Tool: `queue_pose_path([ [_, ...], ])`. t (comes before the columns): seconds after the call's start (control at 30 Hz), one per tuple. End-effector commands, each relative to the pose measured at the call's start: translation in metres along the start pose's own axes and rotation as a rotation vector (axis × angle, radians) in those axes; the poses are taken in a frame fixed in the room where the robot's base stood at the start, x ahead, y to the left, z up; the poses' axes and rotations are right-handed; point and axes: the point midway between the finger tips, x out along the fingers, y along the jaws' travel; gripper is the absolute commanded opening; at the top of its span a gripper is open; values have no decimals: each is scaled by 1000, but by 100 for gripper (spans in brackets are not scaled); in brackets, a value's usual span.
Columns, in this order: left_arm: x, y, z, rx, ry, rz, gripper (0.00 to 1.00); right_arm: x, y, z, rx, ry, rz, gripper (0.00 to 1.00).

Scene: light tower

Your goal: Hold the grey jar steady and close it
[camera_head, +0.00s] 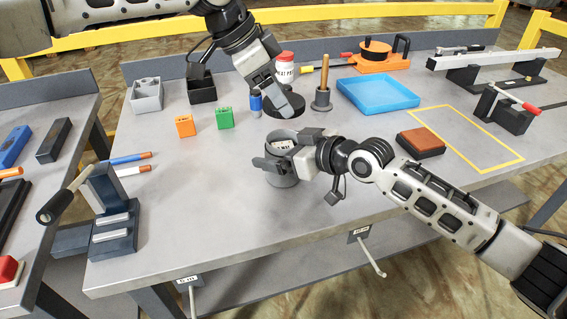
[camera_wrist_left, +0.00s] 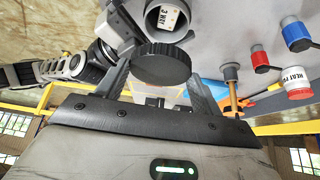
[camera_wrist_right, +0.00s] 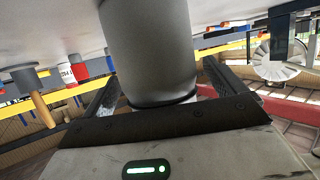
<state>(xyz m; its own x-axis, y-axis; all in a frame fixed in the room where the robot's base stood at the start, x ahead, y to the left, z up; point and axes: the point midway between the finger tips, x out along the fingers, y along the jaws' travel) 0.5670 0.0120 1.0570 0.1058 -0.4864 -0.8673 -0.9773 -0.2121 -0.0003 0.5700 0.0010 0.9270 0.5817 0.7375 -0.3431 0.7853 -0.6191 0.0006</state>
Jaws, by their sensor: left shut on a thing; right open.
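The grey jar (camera_head: 283,178) stands upright on the table near its front edge, its mouth open. A part with a "3 WAY" label shows inside the jar (camera_wrist_left: 180,22) in the left wrist view. My right gripper (camera_head: 270,152) is open with its fingers on either side of the jar, which also fills the middle of the right wrist view (camera_wrist_right: 150,50). My left gripper (camera_head: 274,101) is shut on the round black lid (camera_head: 286,106), behind the jar and apart from it. The lid's ribbed rim (camera_wrist_left: 162,66) shows between the fingers in the left wrist view.
A blue-and-grey cylinder (camera_head: 256,105) stands left of the lid. Behind are a white pot with a red cap (camera_head: 285,70) and a wooden-handled tool in a grey stand (camera_head: 322,96). Green (camera_head: 225,118) and orange (camera_head: 185,126) blocks lie left. Table ahead of them is clear.

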Motion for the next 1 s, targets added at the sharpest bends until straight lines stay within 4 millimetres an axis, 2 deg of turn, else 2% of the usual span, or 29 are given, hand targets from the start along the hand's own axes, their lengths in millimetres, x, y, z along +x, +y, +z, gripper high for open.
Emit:
queue_pose_path([
  [0.1,0,0,0,0,0,0,43,0,0,0,0,0,0,96],
  [0.33,0,0,0,0,0,0,43,0,0,0,0,0,0,32],
  [0.37,0,0,0,0,0,0,43,0,0,0,0,0,0,29],
  [0.53,9,0,6,-1,1,3,43,0,0,0,1,0,0,29],
  [0.8,40,0,25,-2,16,3,43,-1,0,0,1,0,0,29],
  [1.0,41,0,25,-1,18,1,43,-1,0,0,0,0,0,29],
])
